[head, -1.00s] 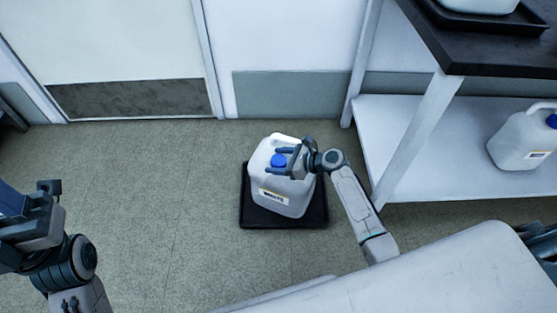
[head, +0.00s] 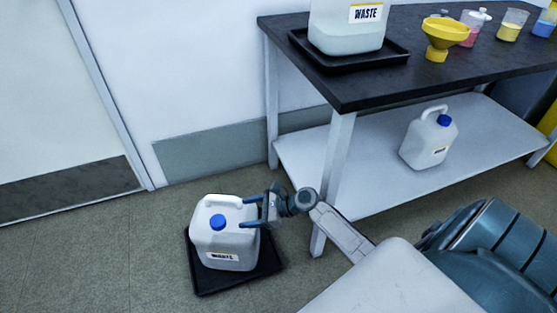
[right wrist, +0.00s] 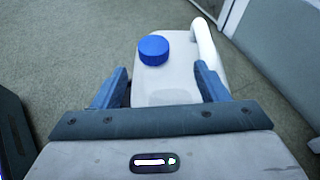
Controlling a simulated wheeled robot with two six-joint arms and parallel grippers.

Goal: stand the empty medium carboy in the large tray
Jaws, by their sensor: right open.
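A white carboy with a blue cap and a label (head: 212,245) stands upright in a black tray (head: 210,286) on the floor. I cannot tell its size class or whether it is empty. My right gripper (head: 246,212) is open at the right side of the carboy's top. In the right wrist view the open fingers (right wrist: 162,80) are spread on either side of the carboy's top (right wrist: 160,90), with its blue cap and white handle beyond them. Whether the fingers touch it is unclear. My left gripper is out of view.
A second carboy (head: 427,145) stands on the white lower shelf (head: 350,186) of a dark-topped bench (head: 370,88). A WASTE carboy (head: 345,30) stands in a black tray (head: 398,52) on top, near a yellow funnel (head: 444,35) and beakers. Floor left of the floor tray is clear.

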